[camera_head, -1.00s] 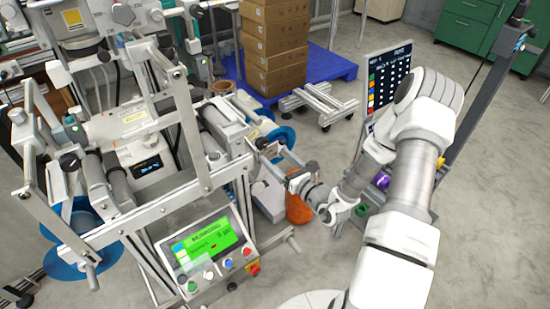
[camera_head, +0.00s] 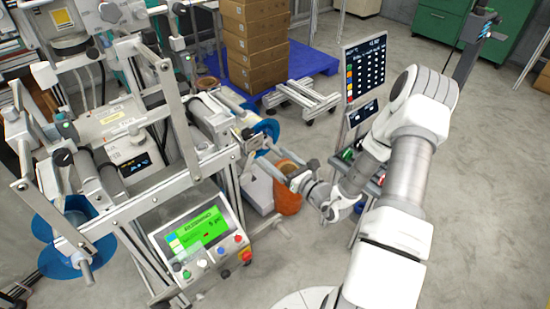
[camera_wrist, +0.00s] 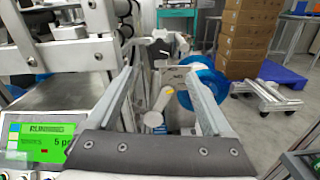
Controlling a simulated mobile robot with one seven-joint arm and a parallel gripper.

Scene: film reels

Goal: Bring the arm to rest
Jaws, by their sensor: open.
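My arm reaches in from the lower right in the head view, bent at its elbow. My gripper (camera_head: 273,160) points left toward the film machine's blue reel (camera_head: 264,131). In the wrist view my gripper (camera_wrist: 158,75) shows two long fingers spread apart with nothing held between them. A white spindle end (camera_wrist: 154,118) and the blue reel (camera_wrist: 205,86) lie beyond the fingers. I cannot tell from the views how far the fingertips are from the reel.
The film machine with its green screen (camera_head: 200,230) fills the left. An orange bin (camera_head: 288,198) stands below my gripper. A dark status board (camera_head: 364,70) stands behind my arm. Stacked boxes (camera_head: 256,50) sit on a blue pallet (camera_head: 312,62). Floor at the right is clear.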

